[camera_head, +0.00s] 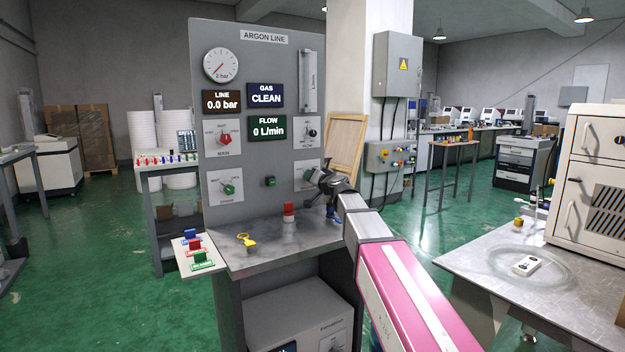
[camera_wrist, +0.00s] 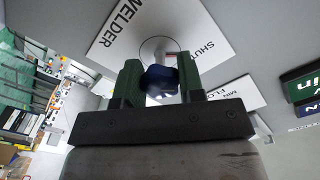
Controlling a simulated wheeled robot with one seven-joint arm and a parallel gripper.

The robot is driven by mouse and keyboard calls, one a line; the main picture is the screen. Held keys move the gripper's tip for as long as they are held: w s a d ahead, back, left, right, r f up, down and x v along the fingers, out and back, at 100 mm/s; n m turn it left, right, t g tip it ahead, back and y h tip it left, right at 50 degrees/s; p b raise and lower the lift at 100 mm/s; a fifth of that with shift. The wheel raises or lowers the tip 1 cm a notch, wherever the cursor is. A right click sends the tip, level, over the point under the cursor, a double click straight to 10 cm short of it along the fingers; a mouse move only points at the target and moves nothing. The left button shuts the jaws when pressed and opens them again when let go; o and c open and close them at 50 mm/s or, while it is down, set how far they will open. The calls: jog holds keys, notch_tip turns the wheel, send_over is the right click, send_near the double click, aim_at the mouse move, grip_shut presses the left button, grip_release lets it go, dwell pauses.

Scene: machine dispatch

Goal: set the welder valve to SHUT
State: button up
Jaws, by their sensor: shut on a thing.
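The grey ARGON LINE panel (camera_head: 272,60) stands ahead. Its lower right white plate (camera_head: 303,167) is partly hidden behind my gripper (camera_head: 315,177). In the wrist view that plate (camera_wrist: 115,42) reads WELDER, with SHUT printed at its right side. The valve's dark blue knob (camera_wrist: 161,73) sits between the two fingers of my gripper (camera_wrist: 160,80), which is shut on it. The knob's pointer and exact setting cannot be made out.
Gauges and displays read LINE 0.0 bar (camera_head: 222,101), GAS CLEAN (camera_head: 265,95) and FLOW 0 L/min (camera_head: 267,128). A red knob (camera_head: 226,138) and a green knob (camera_head: 228,187) are at left. A red-and-white object (camera_head: 289,213) and yellow item (camera_head: 246,241) stand on the shelf.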

jog(key=shift+s+f, duration=0.1)
jog(key=o, duration=0.9)
jog(key=v, duration=1.1)
